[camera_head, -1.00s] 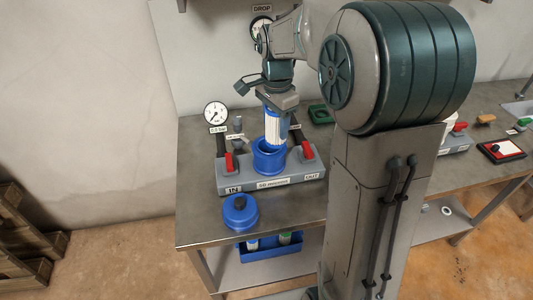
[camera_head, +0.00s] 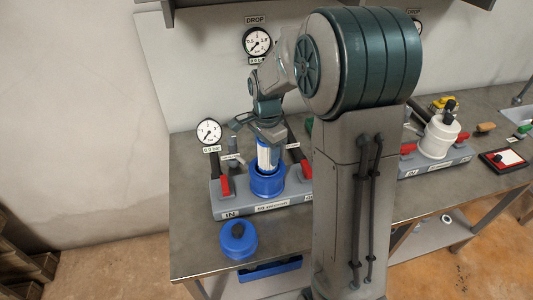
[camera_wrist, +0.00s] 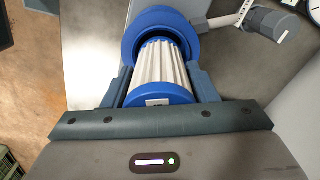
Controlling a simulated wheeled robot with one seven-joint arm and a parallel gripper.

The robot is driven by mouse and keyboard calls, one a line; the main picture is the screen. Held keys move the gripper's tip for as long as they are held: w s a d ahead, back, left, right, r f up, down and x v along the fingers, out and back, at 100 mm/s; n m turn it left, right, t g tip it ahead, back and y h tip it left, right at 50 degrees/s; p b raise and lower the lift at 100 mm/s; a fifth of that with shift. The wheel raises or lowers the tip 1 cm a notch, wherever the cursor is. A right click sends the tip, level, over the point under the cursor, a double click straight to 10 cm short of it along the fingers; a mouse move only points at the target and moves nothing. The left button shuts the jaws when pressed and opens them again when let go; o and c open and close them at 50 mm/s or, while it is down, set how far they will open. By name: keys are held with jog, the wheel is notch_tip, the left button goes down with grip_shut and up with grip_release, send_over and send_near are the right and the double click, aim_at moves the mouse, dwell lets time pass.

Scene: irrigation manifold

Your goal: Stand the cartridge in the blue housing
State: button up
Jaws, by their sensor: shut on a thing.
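The cartridge (camera_wrist: 160,70) is a white pleated cylinder with blue end caps. In the wrist view my gripper (camera_wrist: 160,88) is shut on its near end, one jaw on each side. The blue housing (camera_wrist: 136,28) is an open round cup around the cartridge's far end. In the head view the cartridge (camera_head: 266,156) stands roughly upright below my gripper (camera_head: 266,139), its lower end inside the mouth of the blue housing (camera_head: 267,186). How deep it sits, and whether it touches the bottom, is hidden.
The housing stands on a grey manifold (camera_head: 245,208) with red-handled valves (camera_head: 225,186) and dark pipes. A blue lid (camera_head: 238,241) lies on the bench in front. Gauges (camera_head: 209,132) stand behind. A white housing (camera_head: 439,137) is on the right. Bare bench (camera_head: 190,215) is at left.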

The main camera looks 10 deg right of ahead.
jog(key=shift+f, duration=0.8)
jog(key=shift+f+b, duration=0.5)
jog(key=shift+f, duration=0.1)
jog(key=o, duration=1)
jog(key=shift+o, duration=0.2)
